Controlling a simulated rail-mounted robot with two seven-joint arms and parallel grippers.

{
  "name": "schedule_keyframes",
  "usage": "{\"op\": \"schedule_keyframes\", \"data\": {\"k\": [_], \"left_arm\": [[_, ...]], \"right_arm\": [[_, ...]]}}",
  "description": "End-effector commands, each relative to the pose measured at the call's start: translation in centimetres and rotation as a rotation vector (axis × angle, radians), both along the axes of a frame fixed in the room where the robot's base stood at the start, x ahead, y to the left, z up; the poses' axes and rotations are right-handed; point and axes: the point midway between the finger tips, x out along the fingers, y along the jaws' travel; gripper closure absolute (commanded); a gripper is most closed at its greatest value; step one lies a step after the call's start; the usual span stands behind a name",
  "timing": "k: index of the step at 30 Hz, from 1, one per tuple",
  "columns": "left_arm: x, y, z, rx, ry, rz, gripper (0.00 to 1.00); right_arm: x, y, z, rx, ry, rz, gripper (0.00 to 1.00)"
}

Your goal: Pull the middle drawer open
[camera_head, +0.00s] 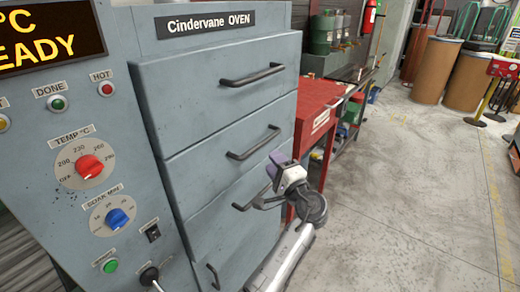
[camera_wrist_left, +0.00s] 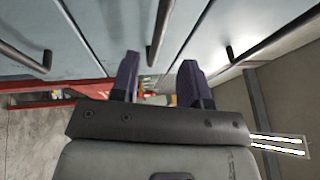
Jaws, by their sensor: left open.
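The grey-blue Cindervane oven has a column of closed drawers. The middle drawer (camera_head: 215,165), below the top one, is flush with the front and has a dark bar handle (camera_head: 253,143). My left gripper (camera_head: 276,165) is at the right side of the drawer fronts, just below that handle's right end and close to the lower handle (camera_head: 245,202), which it partly hides. In the left wrist view its two purple fingers (camera_wrist_left: 157,80) are apart and empty. A dark handle bar (camera_wrist_left: 158,35) lines up with the gap between them; contact cannot be told. My right gripper is not in view.
The top drawer's handle (camera_head: 252,75) is above, and another handle (camera_head: 212,275) is low down. The control panel with a red knob (camera_head: 89,167) is at left.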

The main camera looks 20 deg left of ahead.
Motion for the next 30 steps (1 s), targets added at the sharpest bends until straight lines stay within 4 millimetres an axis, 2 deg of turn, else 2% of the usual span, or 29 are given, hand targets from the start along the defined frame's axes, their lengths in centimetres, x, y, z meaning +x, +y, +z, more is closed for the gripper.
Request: {"op": "schedule_keyframes", "data": {"k": [6,15,30], "left_arm": [[2.5,3.1,0.5,0.0,-0.002,0.002,0.58],[4.7,5.7,1.1,-0.001,0.0,0.0,0.58],[5.3,6.4,1.4,-0.003,0.0,0.0,0.58]], "right_arm": [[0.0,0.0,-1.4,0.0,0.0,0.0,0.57],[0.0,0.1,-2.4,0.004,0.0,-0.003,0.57],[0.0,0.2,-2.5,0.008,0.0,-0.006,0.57]]}}
